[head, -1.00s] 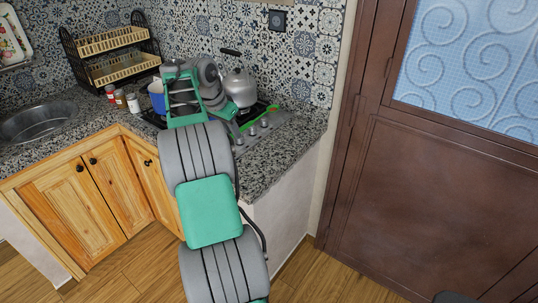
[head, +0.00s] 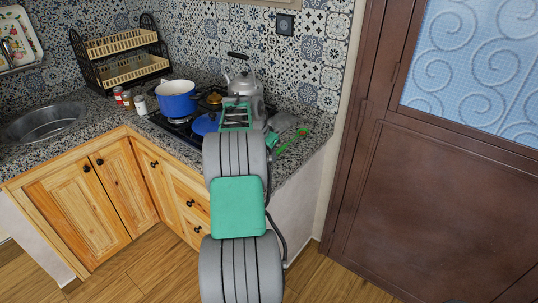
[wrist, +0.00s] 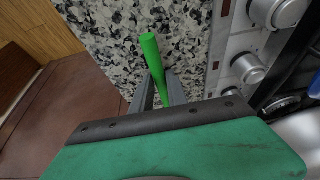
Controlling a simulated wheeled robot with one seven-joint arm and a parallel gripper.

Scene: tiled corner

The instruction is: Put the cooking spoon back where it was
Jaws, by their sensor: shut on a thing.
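The green cooking spoon is in my gripper (head: 284,146), over the right end of the speckled counter, right of the stove. In the head view the spoon (head: 297,137) shows as a slanted green strip. In the wrist view my gripper (wrist: 160,92) is shut around the green handle (wrist: 152,55), whose rounded end sticks out beyond the fingers above the granite. The rest of the spoon is hidden behind my gripper body in that view. I cannot tell whether it touches the counter.
A blue pot (head: 177,104) and a silver kettle (head: 241,84) stand on the stove, with a blue lid or pan (head: 206,124) partly behind my arm. Stove knobs (wrist: 247,68) lie close on the right in the wrist view. The counter's right end (head: 318,130) is mostly clear.

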